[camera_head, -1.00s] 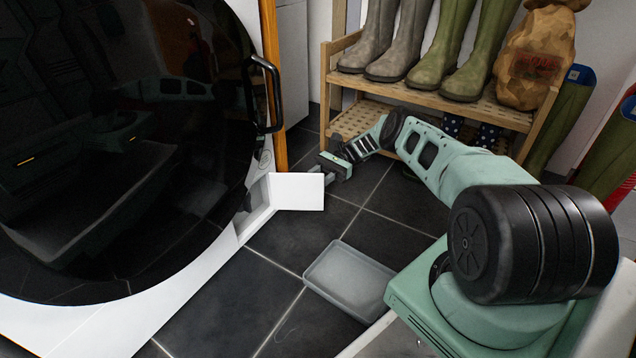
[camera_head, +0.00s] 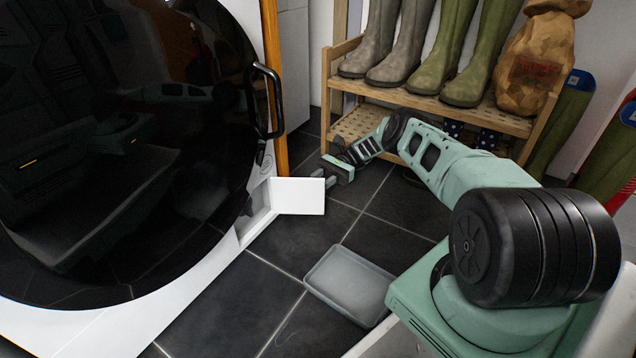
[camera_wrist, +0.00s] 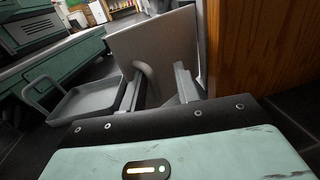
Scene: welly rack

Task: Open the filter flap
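The white filter flap (camera_head: 298,196) stands swung out from the lower right corner of the white machine's front, beside the filter recess (camera_head: 258,212). In the wrist view the flap (camera_wrist: 160,45) is a grey upright panel just beyond my fingers, with a curved piece on its face. My gripper (camera_head: 322,180) is by the flap's right edge, partly hidden behind it in the head view. In the wrist view the fingers of my gripper (camera_wrist: 158,88) are apart, with nothing clearly held between them. I cannot tell whether a finger touches the flap.
A grey tray (camera_head: 348,278) lies on the dark tiles in front of the machine. A wooden post (camera_head: 273,70) stands right of the machine's round black door (camera_head: 110,150). A wooden boot rack (camera_head: 420,98) stands behind my arm. Tiles between flap and tray are clear.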

